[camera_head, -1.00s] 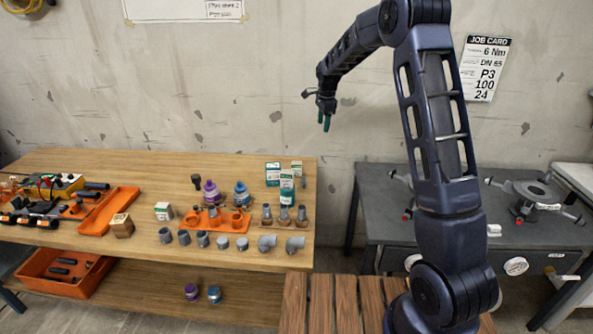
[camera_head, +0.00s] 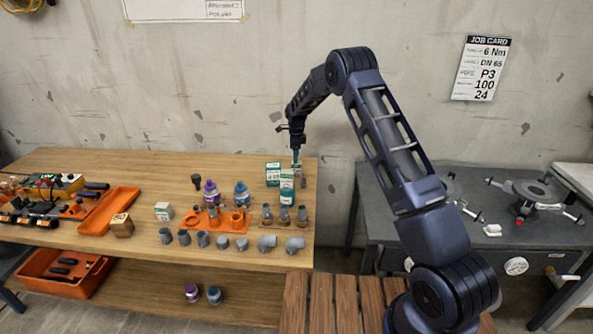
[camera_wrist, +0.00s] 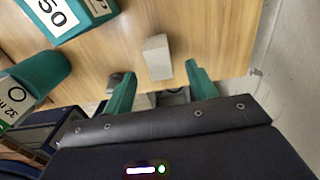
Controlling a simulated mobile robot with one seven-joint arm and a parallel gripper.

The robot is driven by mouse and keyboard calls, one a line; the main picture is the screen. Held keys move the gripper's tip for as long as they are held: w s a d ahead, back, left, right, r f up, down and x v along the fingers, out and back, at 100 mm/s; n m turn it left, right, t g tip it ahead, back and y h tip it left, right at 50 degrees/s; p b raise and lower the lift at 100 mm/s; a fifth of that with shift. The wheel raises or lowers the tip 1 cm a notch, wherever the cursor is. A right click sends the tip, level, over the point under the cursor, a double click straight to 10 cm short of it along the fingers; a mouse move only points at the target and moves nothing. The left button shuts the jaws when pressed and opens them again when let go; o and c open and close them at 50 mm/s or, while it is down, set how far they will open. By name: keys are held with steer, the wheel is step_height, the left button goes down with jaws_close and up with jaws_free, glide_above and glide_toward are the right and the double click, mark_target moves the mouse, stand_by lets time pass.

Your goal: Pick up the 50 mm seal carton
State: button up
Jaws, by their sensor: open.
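The 50 mm seal carton, green and white and marked 50, is cut off at the top left of the wrist view (camera_wrist: 62,14). It appears to be the left carton of the group at the bench's right end in the head view (camera_head: 273,174). My gripper (camera_head: 296,158) is above that group, right of this carton; its green fingers (camera_wrist: 162,80) are open and apart in the wrist view.
A green and white item marked 32 (camera_wrist: 18,98) stands close by, probably the front one of the group (camera_head: 287,188). Grey fittings, purple and blue bottles and an orange tray (camera_head: 110,212) occupy the wooden bench (camera_head: 110,170). The wall (camera_head: 250,80) rises behind.

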mark_target(297, 169)
step_height(297, 169, down, 8)
steer(key=shift+s+d+f, duration=0.1)
steer(key=shift+f, duration=0.05)
stand_by(0.4)
steer(key=shift+c, duration=0.3)
steer(key=c, duration=1)
